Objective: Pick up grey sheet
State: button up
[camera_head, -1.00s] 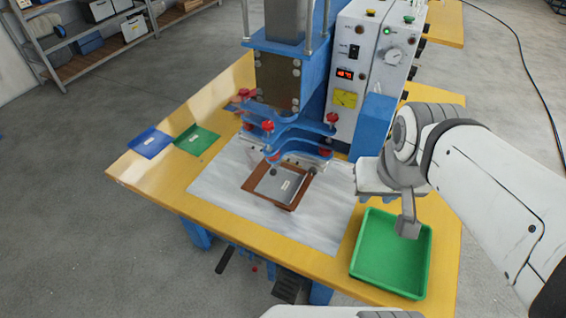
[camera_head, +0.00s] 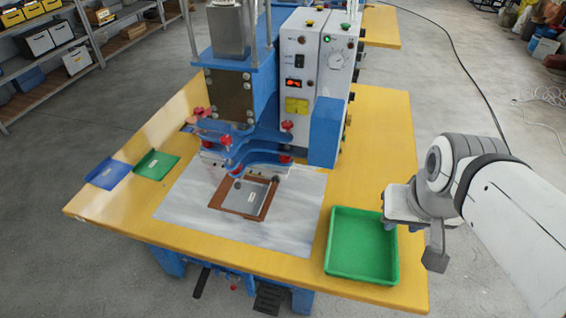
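The grey sheet (camera_head: 247,196), with a small pale label, lies inside a brown frame (camera_head: 217,207) on the pale plate of the welding press. The press head stands just behind it and partly overhangs its back edge. My gripper (camera_head: 435,258) is at the right, beside the green tray and well away from the sheet. One finger shows, pointing down; the view does not show the gap between the fingers. I see nothing held in it.
An empty green tray (camera_head: 361,246) stands at the table's right front. The blue press (camera_head: 238,95) and its white control box (camera_head: 312,90) rise behind the plate.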

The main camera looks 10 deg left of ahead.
aim_at(249, 200)
jog(key=z, duration=2.45)
jog(key=k, duration=2.65)
jog(key=u, duration=2.4)
jog(key=i, duration=1.05)
jog(key=u, duration=0.05)
